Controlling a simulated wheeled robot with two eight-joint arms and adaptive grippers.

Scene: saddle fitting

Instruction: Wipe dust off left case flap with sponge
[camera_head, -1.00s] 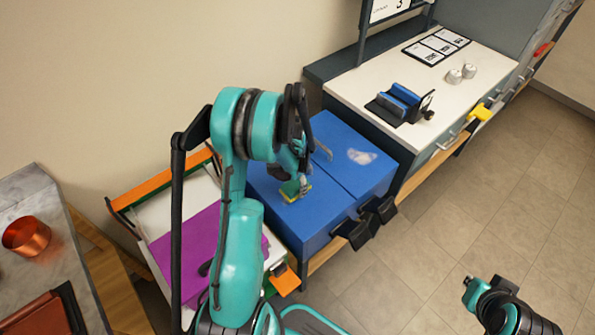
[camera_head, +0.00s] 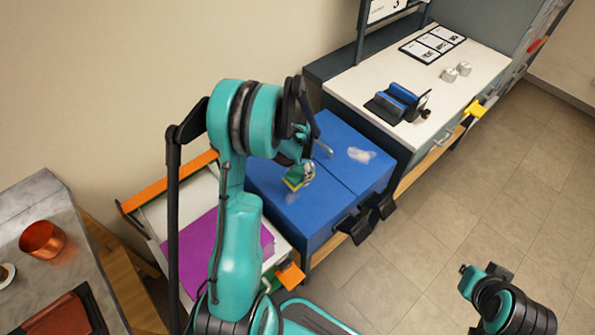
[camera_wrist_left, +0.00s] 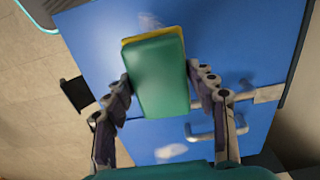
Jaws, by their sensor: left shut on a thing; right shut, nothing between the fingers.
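The blue case (camera_head: 312,215) has two flaps with a seam between them. My left gripper (camera_head: 301,172) is shut on the green and yellow sponge (camera_head: 293,184), just over the left flap; contact is unclear. In the left wrist view the sponge (camera_wrist_left: 158,75) sits between both fingers, green side toward the camera. A faint pale dust patch (camera_head: 291,198) lies on the left flap beside the sponge; it also shows in the left wrist view (camera_wrist_left: 149,22). A whiter dust patch (camera_head: 361,155) lies on the right flap. My right gripper (camera_head: 482,272) is shut and empty over the floor.
Black latches (camera_head: 356,227) hang on the case front. A drawer with a purple sheet (camera_head: 200,240) is left of the case. A white counter (camera_head: 385,75) with a blue holder (camera_head: 398,101) stands behind it. A copper pot (camera_head: 42,240) stands at far left.

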